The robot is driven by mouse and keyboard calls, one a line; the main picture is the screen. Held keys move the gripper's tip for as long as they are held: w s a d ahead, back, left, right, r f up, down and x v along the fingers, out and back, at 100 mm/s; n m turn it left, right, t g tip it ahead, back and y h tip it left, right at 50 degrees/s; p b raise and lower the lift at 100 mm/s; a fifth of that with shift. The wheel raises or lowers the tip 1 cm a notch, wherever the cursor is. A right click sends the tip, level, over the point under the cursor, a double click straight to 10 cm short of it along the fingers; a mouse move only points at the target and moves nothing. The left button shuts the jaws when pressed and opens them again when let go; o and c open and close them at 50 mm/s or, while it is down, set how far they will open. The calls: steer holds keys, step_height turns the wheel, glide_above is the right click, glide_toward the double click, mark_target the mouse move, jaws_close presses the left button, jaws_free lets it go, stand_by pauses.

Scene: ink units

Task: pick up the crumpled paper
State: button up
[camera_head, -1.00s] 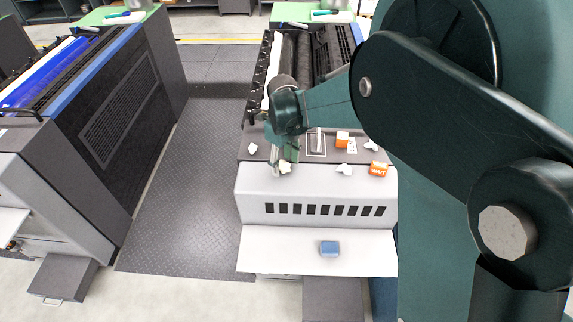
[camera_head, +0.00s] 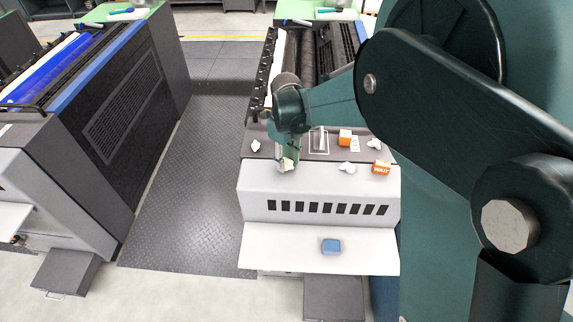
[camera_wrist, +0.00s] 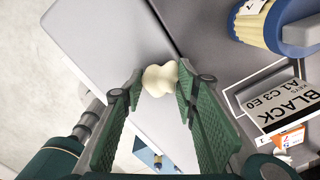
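A cream crumpled paper (camera_wrist: 160,79) sits between the fingertips of my gripper (camera_wrist: 159,78) in the wrist view, with a green finger pad against each side. In the head view the paper (camera_head: 287,165) shows at the lower end of my gripper (camera_head: 288,160), over the front edge of the ink unit's grey top. I cannot tell whether it still touches the surface.
Two orange boxes, one at the back (camera_head: 345,138) and one in front (camera_head: 381,168), stand on the right of the top. A second machine (camera_head: 110,120) stands at left across the dark floor plate.

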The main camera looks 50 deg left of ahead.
mark_target(286, 162)
steer(key=shift+r, duration=0.1)
steer(key=shift+c, duration=0.2)
steer(key=shift+r, duration=0.5)
steer(key=shift+c, duration=0.7)
step_height(286, 162, up, 9)
